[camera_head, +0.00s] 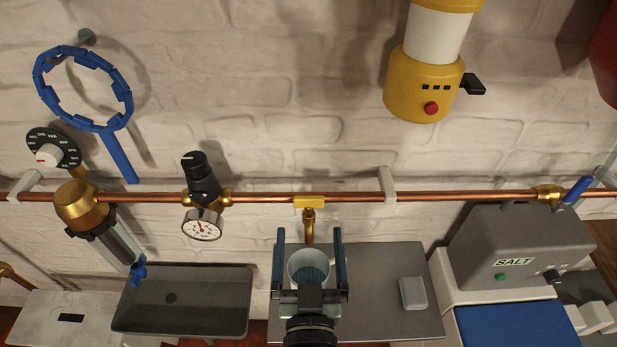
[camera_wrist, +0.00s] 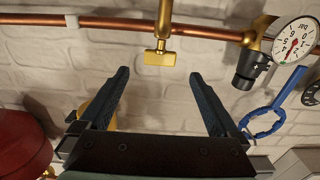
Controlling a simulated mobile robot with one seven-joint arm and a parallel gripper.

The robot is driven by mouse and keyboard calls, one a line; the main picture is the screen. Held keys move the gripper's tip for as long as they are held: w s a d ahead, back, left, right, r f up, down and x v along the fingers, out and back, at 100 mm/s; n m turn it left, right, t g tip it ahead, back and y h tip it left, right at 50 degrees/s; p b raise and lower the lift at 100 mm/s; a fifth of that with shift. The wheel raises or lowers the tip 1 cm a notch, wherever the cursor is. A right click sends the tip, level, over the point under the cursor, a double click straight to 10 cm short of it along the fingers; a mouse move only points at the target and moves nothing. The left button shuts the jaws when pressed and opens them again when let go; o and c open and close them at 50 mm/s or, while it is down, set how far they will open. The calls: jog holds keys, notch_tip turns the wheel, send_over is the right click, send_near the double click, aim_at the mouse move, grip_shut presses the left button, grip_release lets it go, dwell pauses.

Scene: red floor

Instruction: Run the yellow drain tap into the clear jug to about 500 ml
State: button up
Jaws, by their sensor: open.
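The yellow drain tap (camera_head: 308,203) hangs from the copper pipe, its bar handle lying along the pipe and its brass spout pointing down. It also shows in the wrist view (camera_wrist: 160,58), ahead of the finger gap. The clear jug (camera_head: 309,265) stands below the spout in the head view, on or just above the grey shelf; its base is hidden by my wrist. Its fill level and any water flow cannot be made out. My gripper (camera_head: 309,234) is open, its fingers showing either side of the jug and spout. In the wrist view the gripper (camera_wrist: 159,74) holds nothing.
The copper pipe (camera_head: 260,197) runs across the wall. A pressure gauge (camera_head: 202,224) and grey basin (camera_head: 200,310) are left of the tap. A small grey block (camera_head: 413,293) lies right on the shelf (camera_head: 385,265). A salt unit (camera_head: 510,250) stands further right.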

aim_at(309, 202)
jog(key=w+p, duration=0.1)
jog(key=w, duration=0.4)
jog(key=w+p, duration=0.2)
jog(key=w, duration=0.3)
jog(key=shift+r, duration=0.2)
jog(key=shift+w+f+p, duration=0.15)
jog(key=shift+w+p, duration=0.3)
jog(key=shift+w, duration=0.4)
jog(key=c, duration=1.4)
jog(key=shift+o, duration=0.2)
jog(key=shift+f, duration=0.1)
